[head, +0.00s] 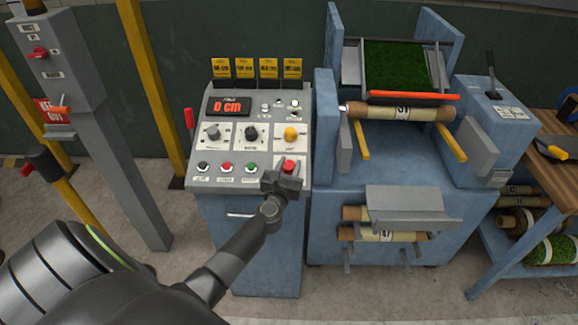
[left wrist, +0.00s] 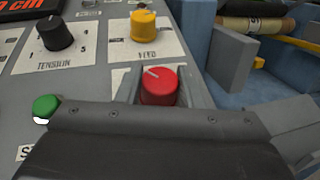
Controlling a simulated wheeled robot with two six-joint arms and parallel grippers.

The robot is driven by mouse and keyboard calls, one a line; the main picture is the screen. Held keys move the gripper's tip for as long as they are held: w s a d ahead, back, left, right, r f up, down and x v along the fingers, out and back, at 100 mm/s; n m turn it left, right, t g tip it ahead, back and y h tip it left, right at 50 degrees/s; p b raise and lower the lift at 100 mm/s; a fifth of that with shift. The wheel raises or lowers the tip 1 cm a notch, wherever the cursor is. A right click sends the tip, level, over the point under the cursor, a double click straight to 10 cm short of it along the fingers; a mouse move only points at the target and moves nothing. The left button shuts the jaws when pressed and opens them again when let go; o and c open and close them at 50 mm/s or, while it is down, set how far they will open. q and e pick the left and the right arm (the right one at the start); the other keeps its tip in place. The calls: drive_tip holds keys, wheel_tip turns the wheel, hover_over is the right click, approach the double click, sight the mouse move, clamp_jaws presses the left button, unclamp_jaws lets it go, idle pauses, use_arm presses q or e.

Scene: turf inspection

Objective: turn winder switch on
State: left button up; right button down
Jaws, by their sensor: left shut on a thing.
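A red rotary knob (head: 290,164) sits at the lower right of the grey control panel (head: 232,178); its label is hidden behind my gripper, so I cannot read whether it is the winder switch. In the left wrist view the red knob (left wrist: 159,88) has a pale pointer line toward the upper left. My left gripper (head: 285,177) is shut on this knob, with one finger on each side in the left wrist view (left wrist: 158,92). My right gripper is not in view.
Close to the knob are a green button (head: 251,168), a yellow knob (head: 291,134) and a black knob (head: 252,133). The display (head: 229,106) reads 0 cm. The blue winder machine (head: 340,215) stands to the right, a grey post (head: 120,150) to the left.

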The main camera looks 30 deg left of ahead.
use_arm(q)
drive_tip(key=shift+h, duration=0.3)
drive_tip(key=shift+a+m+h, duration=0.1)
drive_tip(key=shift+m+h, duration=0.6)
drive_tip(key=shift+m, duration=0.2)
drive_tip(key=shift+m+t+h, duration=0.3)
drive_tip(key=shift+m+h, duration=0.7)
drive_tip(key=shift+h, duration=0.1)
drive_tip(key=m+h+b, duration=0.1)
drive_tip(key=m+h, duration=0.2)
drive_tip(key=h, duration=0.1)
drive_tip(key=shift+f, duration=0.1)
drive_tip(key=m+g+h+b, duration=0.5)
drive_tip(key=m+h+b, duration=0.1)
drive_tip(key=m+b, duration=0.1)
drive_tip(key=shift+w+h, duration=0.1)
drive_tip(key=shift+h, duration=0.3)
drive_tip(key=m+g+h+b, duration=0.2)
drive_tip(key=m+g, duration=0.1)
drive_tip(key=shift+m+g, duration=0.3)
drive_tip(key=shift+g, duration=0.1)
drive_tip(key=shift+m+g+h+b, duration=0.5)
drive_tip(key=shift+m+g+b, duration=0.25)
drive_tip(key=shift+m+g, duration=0.45)
drive_tip(key=shift+g, duration=0.4)
